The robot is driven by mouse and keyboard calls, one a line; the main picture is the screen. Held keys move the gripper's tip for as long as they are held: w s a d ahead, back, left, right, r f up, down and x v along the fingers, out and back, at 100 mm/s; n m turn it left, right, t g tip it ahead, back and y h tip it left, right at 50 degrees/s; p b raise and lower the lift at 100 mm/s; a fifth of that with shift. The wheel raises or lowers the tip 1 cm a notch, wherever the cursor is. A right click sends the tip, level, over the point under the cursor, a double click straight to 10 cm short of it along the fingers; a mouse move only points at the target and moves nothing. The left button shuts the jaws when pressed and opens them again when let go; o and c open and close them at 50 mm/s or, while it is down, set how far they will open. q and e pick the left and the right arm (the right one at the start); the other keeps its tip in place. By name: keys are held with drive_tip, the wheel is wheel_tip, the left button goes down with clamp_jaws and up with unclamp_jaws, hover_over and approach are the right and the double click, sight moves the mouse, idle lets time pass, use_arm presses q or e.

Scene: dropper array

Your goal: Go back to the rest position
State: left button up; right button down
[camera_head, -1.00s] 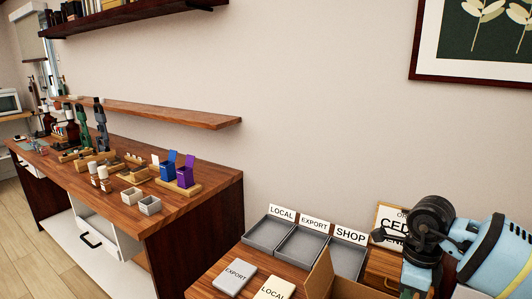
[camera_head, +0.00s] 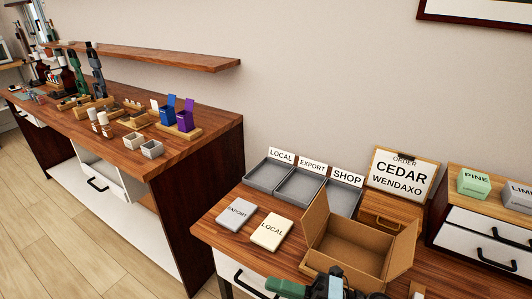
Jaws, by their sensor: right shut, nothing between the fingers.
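My right gripper (camera_head: 335,284) shows dark at the bottom edge, just in front of the open cardboard box (camera_head: 350,242), and is largely cut off by the frame. Its jaws are shut and hold nothing. My left gripper is out of view. The box stands with its flaps up on the wooden table. No marker of the rest position shows.
Grey trays labelled LOCAL (camera_head: 268,176), EXPORT (camera_head: 299,188) and SHOP (camera_head: 343,199) stand behind grey EXPORT (camera_head: 237,215) and cream LOCAL (camera_head: 272,231) blocks. A CEDAR WENDAXO order board (camera_head: 401,176) stands behind. A drawer cabinet (camera_head: 490,238) is at right. A long workbench (camera_head: 190,160) is at left.

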drive_tip(key=s+d+f+m+t+h, duration=0.2)
drive_tip(key=d+f+m+t+h, duration=0.8)
drive_tip(key=m, duration=1.1)
drive_tip(key=s+d+f+m+g+h, duration=0.3)
drive_tip(key=s+f+m+h, duration=0.1)
drive_tip(key=s+f, duration=0.4)
drive_tip(key=s+d+f+m+g+h, duration=0.3)
drive_tip(key=s+f+m, duration=0.3)
drive_tip(key=s+f, duration=0.2)
drive_tip(key=shift+s+d+f+h+p, duration=0.35)
drive_tip(key=shift+s+d, duration=0.4)
drive_tip(key=shift+s, duration=0.5)
drive_tip(key=shift+r, duration=0.1)
